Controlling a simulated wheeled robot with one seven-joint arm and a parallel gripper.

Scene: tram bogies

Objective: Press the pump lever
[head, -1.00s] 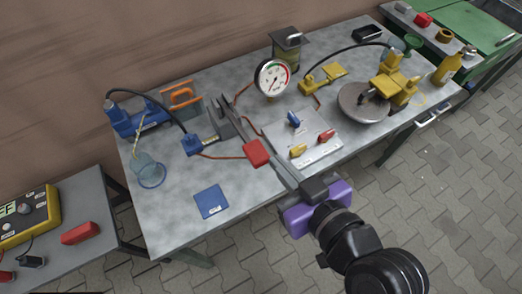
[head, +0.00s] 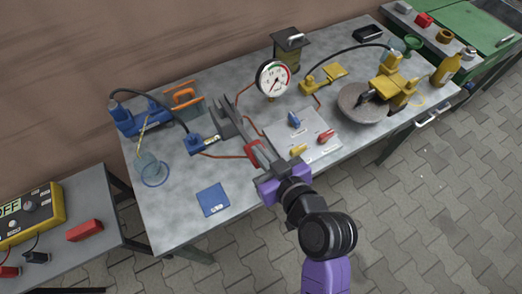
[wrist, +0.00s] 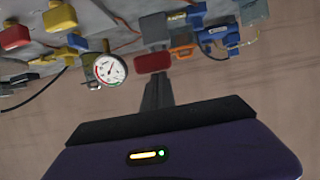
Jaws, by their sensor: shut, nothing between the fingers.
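The pump lever is a grey bar (head: 226,122) on the bench, with a flat red pad at its near end (head: 252,157). In the head view my purple gripper (head: 263,149) is over the front of the bench, its shut, empty fingers reaching to the red pad and partly hiding it. In the wrist view the red pad (wrist: 153,62) is just beyond the fingertips (wrist: 158,76). I cannot tell whether they touch. A round dial gauge (head: 272,79) stands behind the lever; it also shows in the wrist view (wrist: 106,70).
A white panel (head: 319,151) with blue, yellow and red handles lies just right of my gripper. Blue pump parts (head: 201,143) with a hose stand left of the lever. A blue square plate (head: 213,199) lies front left. Yellow equipment (head: 391,89) and a grey disc (head: 360,103) stand right.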

